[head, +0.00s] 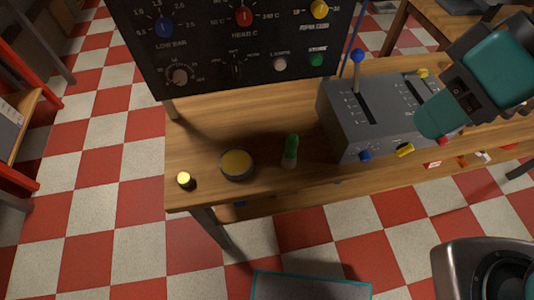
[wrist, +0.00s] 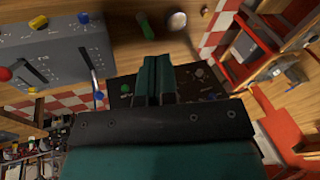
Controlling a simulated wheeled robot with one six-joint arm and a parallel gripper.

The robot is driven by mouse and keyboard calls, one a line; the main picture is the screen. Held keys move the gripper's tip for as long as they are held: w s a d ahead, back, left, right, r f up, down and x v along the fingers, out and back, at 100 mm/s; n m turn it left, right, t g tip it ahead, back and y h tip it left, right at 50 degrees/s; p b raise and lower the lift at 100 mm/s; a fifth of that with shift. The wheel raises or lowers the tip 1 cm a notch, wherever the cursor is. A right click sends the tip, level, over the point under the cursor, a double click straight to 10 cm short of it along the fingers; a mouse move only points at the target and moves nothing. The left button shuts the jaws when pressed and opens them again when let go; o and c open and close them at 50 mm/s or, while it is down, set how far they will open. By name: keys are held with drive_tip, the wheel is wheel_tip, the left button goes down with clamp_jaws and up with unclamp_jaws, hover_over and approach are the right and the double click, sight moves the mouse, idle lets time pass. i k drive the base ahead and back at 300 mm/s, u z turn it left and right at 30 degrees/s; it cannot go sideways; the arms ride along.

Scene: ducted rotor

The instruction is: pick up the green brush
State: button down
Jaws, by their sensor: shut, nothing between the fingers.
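The green brush (head: 291,146) stands or lies on the wooden table near its front edge; its top is green and its lower end is pale. In the wrist view the green brush (wrist: 145,26) shows near the top edge, beyond my fingertips. My gripper (wrist: 155,62) is shut and empty, its two teal fingers side by side, apart from the brush. In the head view my teal and dark arm hangs over the grey control box at the right, well to the right of the brush.
A black knob panel (head: 225,75) rises behind. Bare tabletop lies between.

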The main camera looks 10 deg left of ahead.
sight(289, 161)
drive_tip(key=u, duration=2.1)
drive_tip(key=k, duration=1.1)
drive_tip(key=z, duration=1.4)
drive_tip(key=i, duration=0.5)
